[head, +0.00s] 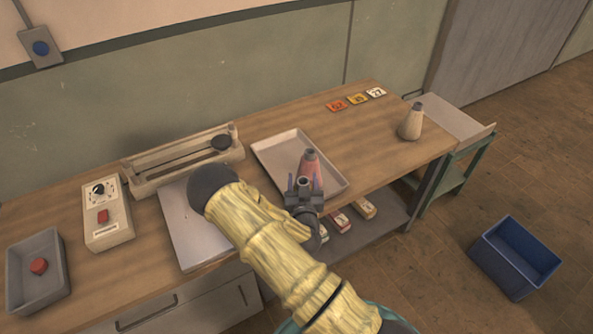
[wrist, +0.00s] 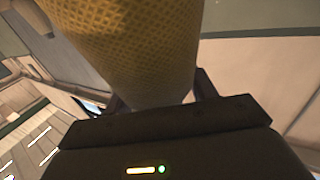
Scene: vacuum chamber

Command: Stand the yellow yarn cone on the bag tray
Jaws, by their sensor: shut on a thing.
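In the wrist view, a yellow cone (wrist: 140,45) with a fine woven texture fills the upper middle, its narrow part at my gripper (wrist: 155,105). My gripper is shut on it. In the head view, my gripper (head: 303,184) is over the front part of a shallow pale metal tray (head: 272,150), apparently the bag tray. The yellow cone is mostly hidden there by my gripper and arm. A pinkish-red cone (head: 311,163) with a dark tip shows just behind my gripper, apparently upright on the tray. The tray's left and back parts look empty.
A cream cone (head: 411,124) stands at the bench's right end. A sealer (head: 180,162), a flat grey plate (head: 194,232), a control box (head: 105,215) and a small grey tray (head: 52,260) lie left. A blue bin (head: 515,258) is on the floor.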

